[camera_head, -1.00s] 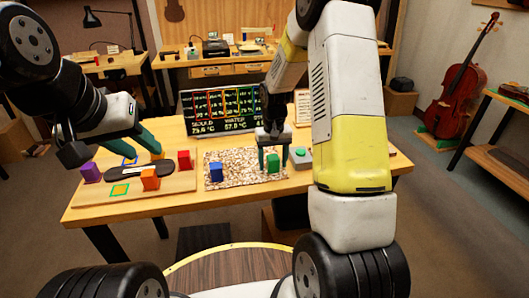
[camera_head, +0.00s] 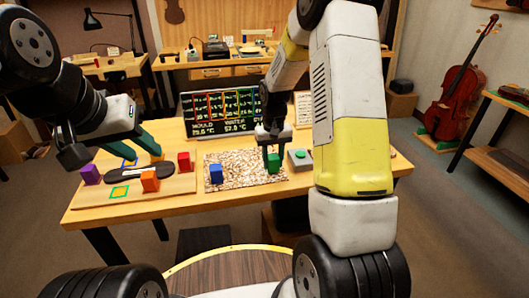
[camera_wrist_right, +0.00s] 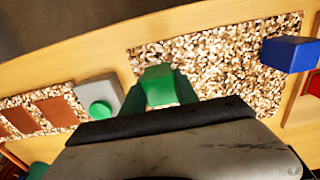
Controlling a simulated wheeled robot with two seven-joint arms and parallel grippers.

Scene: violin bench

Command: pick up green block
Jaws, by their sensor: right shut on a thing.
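The green block (camera_head: 273,163) is at the right end of the speckled mat (camera_head: 235,180) in the head view. My right gripper (camera_head: 272,153) comes down over it from above, with its fingers on either side of the block. In the right wrist view the green block (camera_wrist_right: 158,85) sits between the two dark green fingers (camera_wrist_right: 160,95), which are shut on it. I cannot tell whether the block is clear of the mat. My left gripper (camera_head: 120,153) is over the wooden board at the left, with its teal fingers spread apart and nothing seen between them.
A blue block (camera_head: 216,174) stands on the mat's left part. Red (camera_head: 184,161), orange (camera_head: 150,180) and purple (camera_head: 91,174) blocks stand on the board (camera_head: 175,187). A grey box with a green button (camera_head: 300,155) is right of the mat. A display (camera_head: 222,115) stands behind.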

